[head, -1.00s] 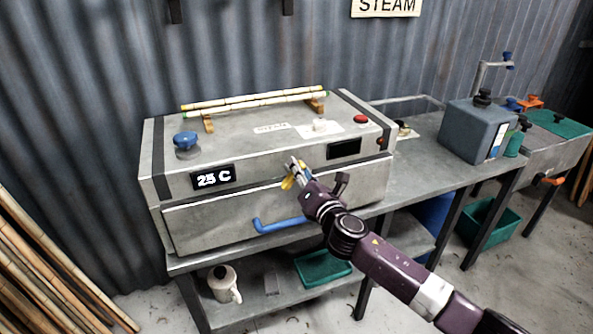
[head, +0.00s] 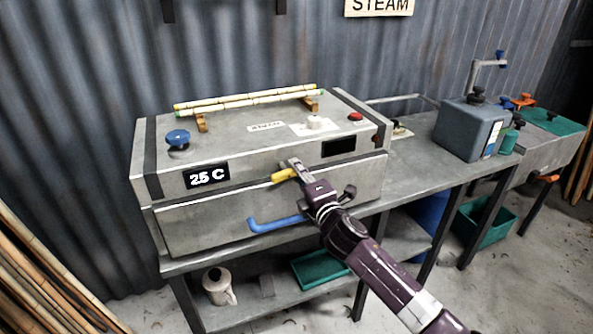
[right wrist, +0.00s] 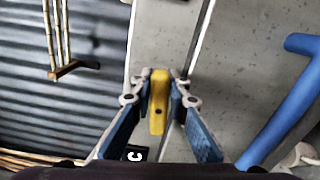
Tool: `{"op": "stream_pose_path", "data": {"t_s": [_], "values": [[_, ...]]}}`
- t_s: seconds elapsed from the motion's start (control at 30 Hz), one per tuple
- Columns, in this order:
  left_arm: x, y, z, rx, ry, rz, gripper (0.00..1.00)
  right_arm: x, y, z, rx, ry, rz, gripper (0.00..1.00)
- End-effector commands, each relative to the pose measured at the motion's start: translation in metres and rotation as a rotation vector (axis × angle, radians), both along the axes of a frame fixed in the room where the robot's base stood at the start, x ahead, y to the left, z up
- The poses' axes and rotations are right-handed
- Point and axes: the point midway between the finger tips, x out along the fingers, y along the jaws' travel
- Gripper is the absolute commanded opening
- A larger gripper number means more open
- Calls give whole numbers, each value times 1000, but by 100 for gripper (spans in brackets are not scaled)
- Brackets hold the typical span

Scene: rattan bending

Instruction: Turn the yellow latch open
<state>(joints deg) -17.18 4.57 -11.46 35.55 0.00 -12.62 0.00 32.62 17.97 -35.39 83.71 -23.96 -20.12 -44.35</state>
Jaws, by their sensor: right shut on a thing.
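The yellow latch (head: 284,175) sits on the front of the grey steam box (head: 215,222), at the seam between its upper part and its front panel. In the head view it lies close to level, pointing left from my gripper. My right gripper (head: 295,166) is at the latch and shut on it. The fingers hide part of the latch in the head view. My left gripper is not in view.
A blue handle (head: 275,224) sticks out from the front panel just below my right gripper. A blue knob (head: 177,138) and canes on a rack (head: 245,100) are on top of the box. A grey tank (head: 470,128) stands on the bench at right.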

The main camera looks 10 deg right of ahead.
Motion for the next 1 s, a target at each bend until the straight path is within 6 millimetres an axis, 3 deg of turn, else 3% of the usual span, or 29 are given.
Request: {"op": "stream_pose_path", "data": {"t_s": [0.6, 0.63, 0.77, 1.0], "values": [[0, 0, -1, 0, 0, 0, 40, 0, 0, -3, 38, 13, 0, 0], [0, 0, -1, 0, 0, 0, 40, 0, 0, -3, 38, 13, 0, 17], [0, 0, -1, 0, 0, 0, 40, 0, 0, -3, 37, 12, 0, 32], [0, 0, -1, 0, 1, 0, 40, 0, 0, -3, 37, 13, 0, 33]]}}
